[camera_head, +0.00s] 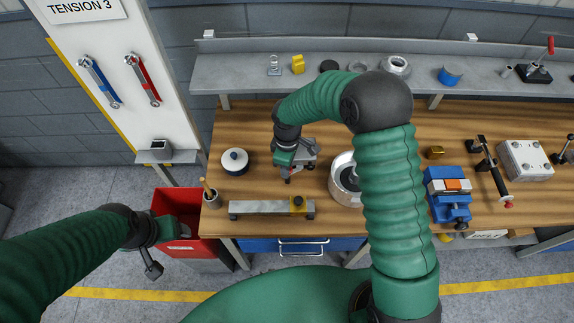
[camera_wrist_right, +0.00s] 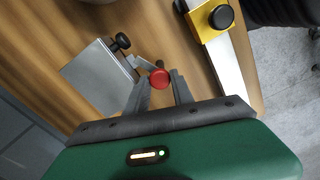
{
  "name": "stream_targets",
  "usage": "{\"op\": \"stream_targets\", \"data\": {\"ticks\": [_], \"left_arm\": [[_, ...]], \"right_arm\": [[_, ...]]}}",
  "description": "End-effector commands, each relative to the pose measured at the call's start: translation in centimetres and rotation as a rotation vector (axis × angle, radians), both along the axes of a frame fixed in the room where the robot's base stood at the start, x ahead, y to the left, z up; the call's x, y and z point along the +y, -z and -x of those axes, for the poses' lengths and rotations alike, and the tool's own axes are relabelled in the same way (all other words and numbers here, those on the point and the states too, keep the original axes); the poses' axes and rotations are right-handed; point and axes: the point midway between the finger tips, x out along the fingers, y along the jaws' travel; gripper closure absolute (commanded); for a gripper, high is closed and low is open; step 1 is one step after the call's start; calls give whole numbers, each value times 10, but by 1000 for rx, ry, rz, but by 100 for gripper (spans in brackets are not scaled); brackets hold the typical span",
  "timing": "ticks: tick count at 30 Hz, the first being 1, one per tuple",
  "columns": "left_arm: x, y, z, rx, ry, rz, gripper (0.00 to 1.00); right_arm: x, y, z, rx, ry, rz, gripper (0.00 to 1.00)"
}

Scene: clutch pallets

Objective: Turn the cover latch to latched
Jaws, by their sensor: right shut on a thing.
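A small grey metal fixture (camera_head: 309,150) sits on the wooden bench below my right arm. In the right wrist view it shows as a grey block (camera_wrist_right: 98,78) with a black knob (camera_wrist_right: 121,41) at its corner. A red round knob (camera_wrist_right: 159,79), apparently the latch handle, lies between the fingertips of my right gripper (camera_wrist_right: 163,82), which is shut on it. In the head view my right gripper (camera_head: 288,175) partly hides the fixture. The latch's exact angle is unclear. My left gripper (camera_head: 152,268) hangs by the red bin, away from the fixture; its jaws are too small to read.
A steel rail with a yellow slider (camera_head: 298,204) lies in front of the fixture. A silver pot (camera_head: 343,187) stands close on the right, a white lidded pot (camera_head: 235,161) on the left. A red bin (camera_head: 172,204) stands left of the bench; a blue vise (camera_head: 448,207) sits right.

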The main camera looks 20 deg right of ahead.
Motion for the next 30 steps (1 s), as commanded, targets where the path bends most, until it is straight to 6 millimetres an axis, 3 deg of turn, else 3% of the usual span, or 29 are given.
{"op": "stream_targets", "data": {"ticks": [2, 3, 7, 23, 26, 30], "left_arm": [[0, 0, 0, 0, 0, 0, 25], [0, 0, 0, 0, 0, 0, 25], [0, 0, 0, 0, 0, 0, 25], [0, 2, 0, 0, 0, 0, 25], [0, 7, 0, 0, 0, 0, 25], [0, 19, 0, 0, 0, 0, 25]], "right_arm": [[-1, 0, 0, -2, 0, 1, 100], [-1, 0, 0, -2, 0, 1, 66], [-1, 0, 0, -1, 0, 1, 50], [-1, 0, -2, -5, 25, 1, 50], [-1, 1, -2, -6, 119, 2, 50], [-2, 3, -2, -6, 391, 3, 50]]}}
